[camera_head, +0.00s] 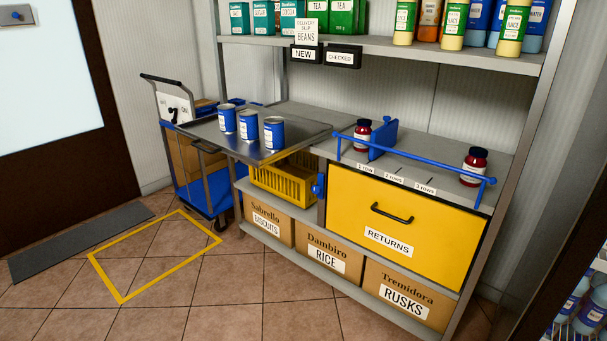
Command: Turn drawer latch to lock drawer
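The yellow drawer (350,225) labelled RETURNS sits in the shelf unit and looks closed. It has a black bar handle (391,213) on its front. A small blue fitting (318,187), which looks like the drawer latch, is on the post at the drawer's left edge. It is too small to tell which way it is turned. Neither of my grippers shows in the head view.
A blue rail (415,163) runs along the counter above the drawer, near two dark red jars (473,167). A metal tray (285,148) with blue cans (274,133) juts out left, above a yellow crate (268,182). Cardboard boxes (404,280) line the bottom shelf. The front floor is clear.

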